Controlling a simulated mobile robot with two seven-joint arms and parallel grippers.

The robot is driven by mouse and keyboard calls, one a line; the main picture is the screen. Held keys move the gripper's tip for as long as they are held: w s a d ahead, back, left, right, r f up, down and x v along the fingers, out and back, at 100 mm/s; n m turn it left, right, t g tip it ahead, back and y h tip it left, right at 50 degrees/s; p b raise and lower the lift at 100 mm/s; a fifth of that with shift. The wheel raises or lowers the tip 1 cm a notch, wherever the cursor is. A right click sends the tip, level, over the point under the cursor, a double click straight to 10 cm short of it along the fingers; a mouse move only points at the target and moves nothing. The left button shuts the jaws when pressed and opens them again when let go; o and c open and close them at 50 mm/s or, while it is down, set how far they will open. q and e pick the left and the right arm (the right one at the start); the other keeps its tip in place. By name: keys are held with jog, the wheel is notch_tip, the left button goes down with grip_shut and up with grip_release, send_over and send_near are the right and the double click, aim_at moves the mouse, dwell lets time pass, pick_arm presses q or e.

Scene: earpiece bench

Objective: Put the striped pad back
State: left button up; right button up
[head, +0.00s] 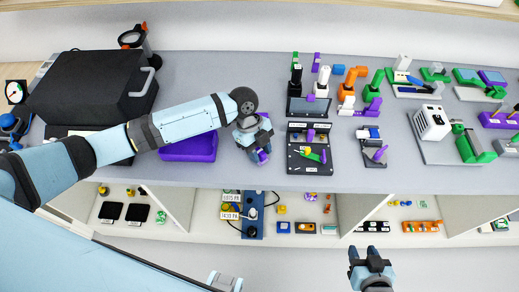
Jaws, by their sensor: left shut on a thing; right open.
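My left gripper (259,150) reaches in from the left over the bench and points down. It is shut on a small purple thing (264,157), mostly hidden by the fingers. I cannot make out stripes on it, so I cannot tell whether it is the striped pad. A purple tray (188,153) lies just left of the gripper, partly under my arm. A dark board (310,165) with small purple, green and yellow parts lies to the right of the gripper. My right gripper (368,256) is open and empty, low in front of the bench.
A large black case (95,85) stands at the left of the grey bench (215,68). Several coloured stands and blocks crowd the right side, including a white box (431,122). Shelves under the bench hold small items, including a blue device (253,215). Bare bench lies behind my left gripper.

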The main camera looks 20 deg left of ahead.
pick_arm(q)
jog(key=shift+f, duration=0.15)
jog(key=o, duration=0.9)
jog(key=b+v, duration=0.1)
jog(key=v, duration=1.1)
